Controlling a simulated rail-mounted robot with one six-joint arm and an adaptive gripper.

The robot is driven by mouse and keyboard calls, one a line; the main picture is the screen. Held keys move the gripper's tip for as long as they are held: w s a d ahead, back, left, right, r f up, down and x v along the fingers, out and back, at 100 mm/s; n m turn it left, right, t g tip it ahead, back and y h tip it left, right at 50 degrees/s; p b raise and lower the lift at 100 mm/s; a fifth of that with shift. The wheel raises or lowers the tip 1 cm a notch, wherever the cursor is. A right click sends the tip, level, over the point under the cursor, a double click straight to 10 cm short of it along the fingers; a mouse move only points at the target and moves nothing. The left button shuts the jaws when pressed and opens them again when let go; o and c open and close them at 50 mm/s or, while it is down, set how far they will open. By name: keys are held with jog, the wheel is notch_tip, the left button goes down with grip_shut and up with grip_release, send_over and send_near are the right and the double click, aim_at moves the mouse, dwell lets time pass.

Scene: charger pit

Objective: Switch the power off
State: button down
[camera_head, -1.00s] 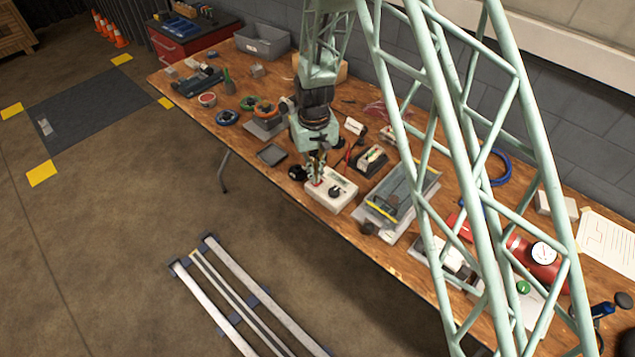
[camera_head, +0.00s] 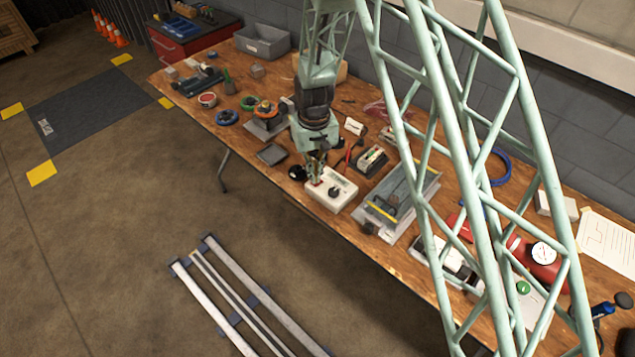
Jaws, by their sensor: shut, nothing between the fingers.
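A white power box (camera_head: 343,195) with a dark knob (camera_head: 334,192) and a small display sits near the front edge of the wooden bench. A small red part (camera_head: 316,183) shows at its left end. My gripper (camera_head: 317,180) points down at that left end, right at the red part, shut and empty. Whether the fingertips touch the red part cannot be told at this size. The fingers partly hide that corner of the box.
My green lattice arm crosses the right side.

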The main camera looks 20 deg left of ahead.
jog(key=shift+f+b, duration=0.65)
jog(key=shift+f, duration=0.5)
dwell(1.4)
jog(key=shift+r, duration=0.1)
jog(key=shift+r+p, duration=1.1)
jog(key=shift+r, duration=2.35)
